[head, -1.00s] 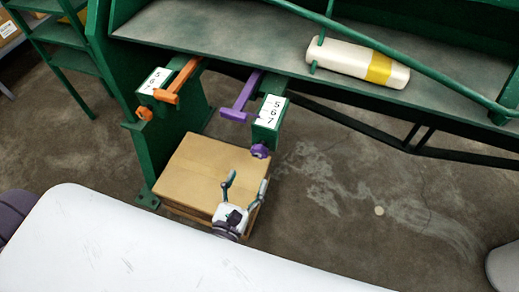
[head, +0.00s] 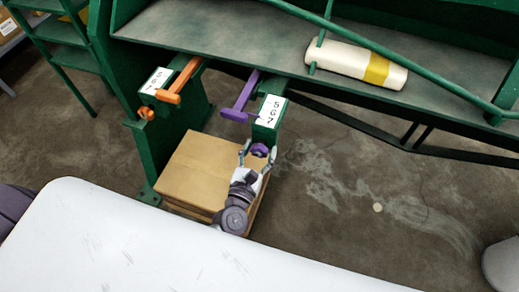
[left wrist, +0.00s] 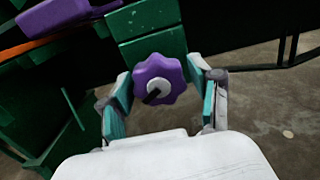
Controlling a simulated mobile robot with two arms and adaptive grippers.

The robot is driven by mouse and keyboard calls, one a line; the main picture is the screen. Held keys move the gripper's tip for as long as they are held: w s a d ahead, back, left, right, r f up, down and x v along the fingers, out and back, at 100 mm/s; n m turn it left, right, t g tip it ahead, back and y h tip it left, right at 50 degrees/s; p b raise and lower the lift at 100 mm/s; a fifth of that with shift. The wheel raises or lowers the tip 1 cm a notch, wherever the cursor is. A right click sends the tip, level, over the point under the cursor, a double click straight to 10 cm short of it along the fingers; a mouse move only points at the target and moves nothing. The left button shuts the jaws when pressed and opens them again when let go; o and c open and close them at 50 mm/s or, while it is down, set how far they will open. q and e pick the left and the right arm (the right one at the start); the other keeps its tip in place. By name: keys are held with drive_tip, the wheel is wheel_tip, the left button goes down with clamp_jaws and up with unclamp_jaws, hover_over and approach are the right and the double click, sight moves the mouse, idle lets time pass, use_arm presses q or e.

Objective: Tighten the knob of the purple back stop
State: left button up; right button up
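The purple back stop (head: 240,97) is a purple T-shaped bar on the green machine, beside a white scale plate (head: 271,110) marked 5, 6, 7. Its purple lobed knob (head: 259,150) sits on the front of the green block below the plate. In the left wrist view the knob (left wrist: 158,80) shows a pale centre with a dark mark. My left gripper (head: 257,151) is open, with one finger on each side of the knob. In the left wrist view a narrow gap seems to show at the fingers (left wrist: 160,90); contact is unclear. My right gripper is not in view.
An orange back stop (head: 178,82) with an orange knob (head: 147,113) is at the left. A cardboard box (head: 200,165) stands below. A cream roll with a yellow band (head: 350,62) lies on the green shelf.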

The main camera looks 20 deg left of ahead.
use_arm(q)
drive_tip(key=c, duration=0.8)
